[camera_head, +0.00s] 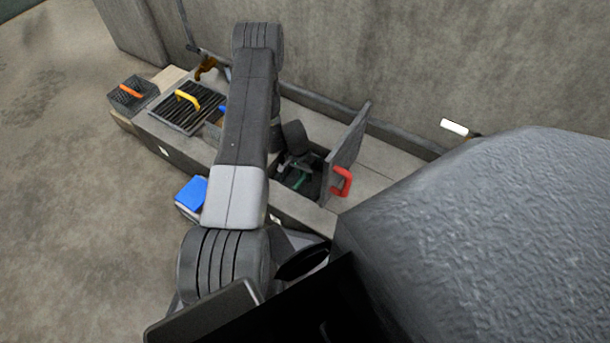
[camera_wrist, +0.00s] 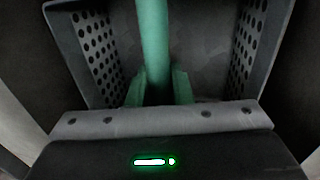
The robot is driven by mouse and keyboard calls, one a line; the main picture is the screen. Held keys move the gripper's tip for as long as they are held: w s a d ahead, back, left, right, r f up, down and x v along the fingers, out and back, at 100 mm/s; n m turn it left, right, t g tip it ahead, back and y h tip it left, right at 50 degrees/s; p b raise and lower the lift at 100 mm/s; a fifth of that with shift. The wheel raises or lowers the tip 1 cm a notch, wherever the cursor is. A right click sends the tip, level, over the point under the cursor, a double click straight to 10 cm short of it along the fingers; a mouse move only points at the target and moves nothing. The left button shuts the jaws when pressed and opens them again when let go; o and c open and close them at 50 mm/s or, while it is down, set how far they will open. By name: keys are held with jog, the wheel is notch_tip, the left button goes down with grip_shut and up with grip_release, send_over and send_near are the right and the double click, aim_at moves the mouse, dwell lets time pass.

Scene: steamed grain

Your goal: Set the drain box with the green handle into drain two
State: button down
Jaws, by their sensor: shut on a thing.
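The drain box (camera_wrist: 100,60) has grey perforated side walls and a green handle (camera_wrist: 153,40), and fills most of the wrist view. My gripper (camera_wrist: 158,95) is shut on the green handle, close above the box. In the head view, a bit of green (camera_head: 303,179) shows at the open drain (camera_head: 284,190), below my dark wrist. My arm hides part of that drain. A grey lid with a red handle (camera_head: 342,182) stands raised at its right side. I cannot read the drain's number or tell how deep the box sits.
A slatted grate (camera_head: 170,113) with a yellow handle lies farther left along the ledge. A dark perforated box (camera_head: 127,97) with an orange handle stands at the far left end. A blue-topped block (camera_head: 192,193) is by the ledge's front. A concrete wall (camera_head: 420,60) runs behind.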

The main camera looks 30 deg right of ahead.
jog(key=shift+f+b, duration=0.2)
jog(key=shift+b, duration=0.1)
jog(key=c, duration=1.3)
grip_release()
jog(key=shift+r, duration=0.1)
notch_tip(320, 180, up, 12)
jog(key=w+a+p, duration=0.1)
jog(key=w+p, duration=0.1)
jog(key=p, duration=0.3)
